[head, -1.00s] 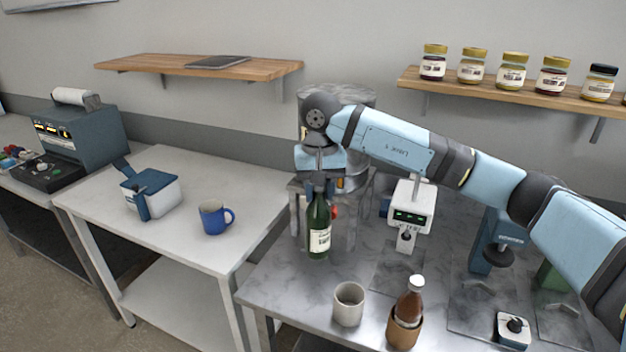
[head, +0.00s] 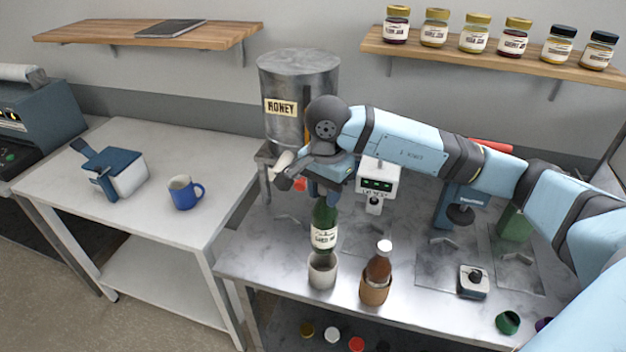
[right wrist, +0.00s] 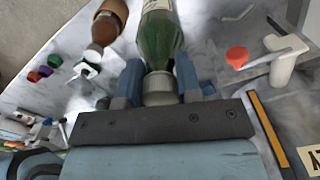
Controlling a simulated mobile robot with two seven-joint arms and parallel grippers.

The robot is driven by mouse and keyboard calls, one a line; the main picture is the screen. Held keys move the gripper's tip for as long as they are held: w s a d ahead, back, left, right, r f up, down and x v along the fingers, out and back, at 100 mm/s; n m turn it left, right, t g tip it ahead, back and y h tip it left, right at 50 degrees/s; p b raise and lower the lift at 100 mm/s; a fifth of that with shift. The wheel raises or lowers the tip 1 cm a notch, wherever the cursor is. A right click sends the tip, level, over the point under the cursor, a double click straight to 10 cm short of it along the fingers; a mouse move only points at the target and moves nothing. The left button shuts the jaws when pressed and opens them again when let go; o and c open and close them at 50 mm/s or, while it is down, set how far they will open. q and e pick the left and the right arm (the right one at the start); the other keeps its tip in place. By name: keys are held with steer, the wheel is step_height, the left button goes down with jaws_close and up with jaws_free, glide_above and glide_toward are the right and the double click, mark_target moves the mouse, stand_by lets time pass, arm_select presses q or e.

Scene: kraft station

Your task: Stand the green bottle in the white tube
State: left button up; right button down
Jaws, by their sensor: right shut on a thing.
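The green bottle (head: 324,216) has a white label and stands upright under my right gripper (head: 322,192). The gripper points down and is shut on the bottle's neck. The right wrist view also shows the green bottle (right wrist: 160,38) between the two fingers (right wrist: 160,88). The white tube (head: 322,274) is a short, open cup near the front edge of the steel table. The bottle's base is at the tube's mouth and looks to be just inside the rim; how deep it sits is hard to tell. The tube is hidden in the right wrist view. My left gripper is not in view.
A brown bottle (head: 379,263) in a brown sleeve (head: 373,291) stands close right of the tube. A honey tank (head: 298,75) stands behind. A small white device (head: 472,282) stands farther right.

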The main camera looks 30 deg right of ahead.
mark_target(324, 218)
steer(key=shift+f, duration=1.15)
step_height(324, 218, down, 4)
steer(key=b, duration=0.4)
steer(key=shift+f, duration=0.15)
steer(key=shift+f+b, duration=0.5)
steer(key=shift+b, duration=0.1)
steer(key=shift+b, duration=0.35)
